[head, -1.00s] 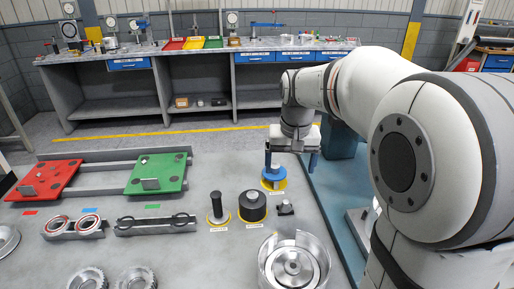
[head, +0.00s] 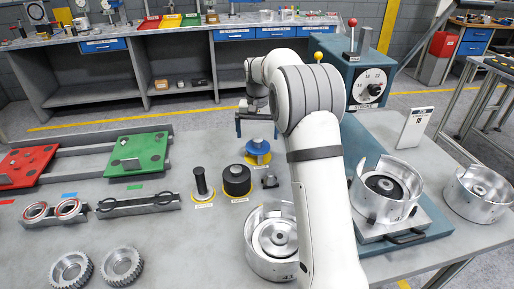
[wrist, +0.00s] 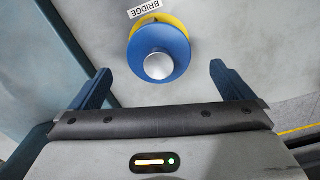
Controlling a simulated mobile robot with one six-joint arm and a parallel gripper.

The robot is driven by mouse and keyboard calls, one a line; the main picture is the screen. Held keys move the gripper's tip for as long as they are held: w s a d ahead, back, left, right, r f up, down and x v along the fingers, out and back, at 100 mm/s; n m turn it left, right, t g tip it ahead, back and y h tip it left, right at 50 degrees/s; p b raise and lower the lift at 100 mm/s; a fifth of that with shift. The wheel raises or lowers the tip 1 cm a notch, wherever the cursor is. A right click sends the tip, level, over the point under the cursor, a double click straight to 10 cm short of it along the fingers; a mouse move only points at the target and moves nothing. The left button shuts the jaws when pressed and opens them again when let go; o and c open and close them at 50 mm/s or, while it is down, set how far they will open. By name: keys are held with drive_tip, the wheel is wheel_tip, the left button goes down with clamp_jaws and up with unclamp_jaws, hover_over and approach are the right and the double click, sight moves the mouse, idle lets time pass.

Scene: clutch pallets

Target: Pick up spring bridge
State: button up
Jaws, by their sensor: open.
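The spring bridge (head: 258,148) is a blue round piece with a silver knob on top. It stands upright on a yellow ring base on the grey table. In the wrist view the spring bridge (wrist: 160,54) lies ahead of the fingers, near the top, with a "BRIDGE" label beside it. My gripper (head: 257,128) is above and slightly behind it in the head view. In the wrist view my gripper (wrist: 166,80) is open, with its two blue fingers spread wide and nothing between them. My arm hides part of the table to the right.
A black cylinder (head: 237,180), a dark post (head: 200,184) and a small dark block (head: 270,181) stand close by. A silver housing (head: 270,245) is in front. A blue-grey press (head: 355,75) stands to the right. A green plate (head: 138,153) is to the left.

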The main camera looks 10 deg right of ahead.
sight(258, 139)
drive_tip(key=shift+d+f, duration=0.1)
drive_tip(key=shift+f, duration=1.8)
drive_tip(key=c, duration=1.3)
drive_tip(key=shift+o, duration=0.2)
